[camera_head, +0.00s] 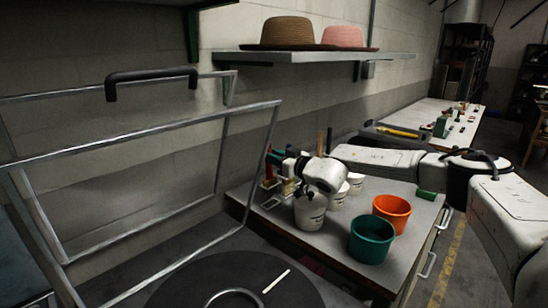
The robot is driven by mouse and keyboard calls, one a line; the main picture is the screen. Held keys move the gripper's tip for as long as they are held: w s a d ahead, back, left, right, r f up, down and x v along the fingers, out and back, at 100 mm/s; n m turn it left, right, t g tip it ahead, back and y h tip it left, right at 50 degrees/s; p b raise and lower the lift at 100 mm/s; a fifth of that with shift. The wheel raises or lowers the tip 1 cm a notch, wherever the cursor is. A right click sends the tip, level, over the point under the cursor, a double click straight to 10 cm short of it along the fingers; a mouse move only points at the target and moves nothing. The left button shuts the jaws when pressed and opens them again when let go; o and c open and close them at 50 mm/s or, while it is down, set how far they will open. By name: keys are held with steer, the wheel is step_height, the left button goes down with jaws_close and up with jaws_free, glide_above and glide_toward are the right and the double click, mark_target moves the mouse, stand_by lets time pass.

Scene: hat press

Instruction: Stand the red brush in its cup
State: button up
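My arm reaches in from the right over the grey bench, and its white wrist hides part of the bench top. Thin wooden handles (329,140) rise behind the wrist.
An orange pot (392,211) and a teal pot (371,241) stand at the bench's front right. A green block (426,194) lies at its right edge. A metal frame (150,140) and round dark plate (235,285) fill the left. A shelf (300,56) with hats hangs above.

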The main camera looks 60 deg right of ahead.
steer(key=o, duration=0.5)
